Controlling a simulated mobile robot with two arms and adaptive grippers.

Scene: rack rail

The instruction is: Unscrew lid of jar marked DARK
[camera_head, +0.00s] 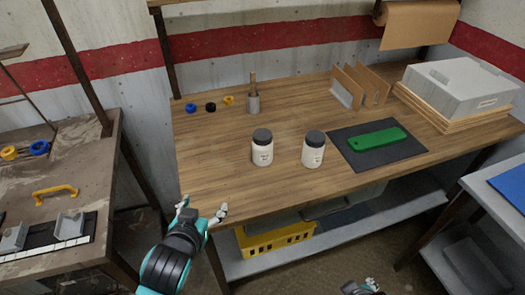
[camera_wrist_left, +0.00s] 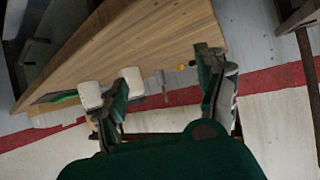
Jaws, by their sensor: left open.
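Two white jars with dark grey lids stand upright on the wooden bench: a left jar (camera_head: 262,152) and a right jar (camera_head: 313,153). Both lids are on. Each jar has small label text that I cannot read, so I cannot tell which says DARK. My left gripper (camera_head: 203,207) is open and empty at the bench's front left edge, to the front left of both jars and apart from them. The left wrist view shows the two jars (camera_wrist_left: 90,95) (camera_wrist_left: 132,82) near one finger of my left gripper (camera_wrist_left: 164,70). My right gripper (camera_head: 366,287) shows only partly at the bottom edge.
Behind the jars stand a grey cup with a tool (camera_head: 253,103) and blue, black and yellow rings (camera_head: 210,106). A dark mat (camera_head: 358,159) with a green piece (camera_head: 378,139) lies right of them. A yellow crate (camera_head: 275,239) is below. Bench space left of the jars is clear.

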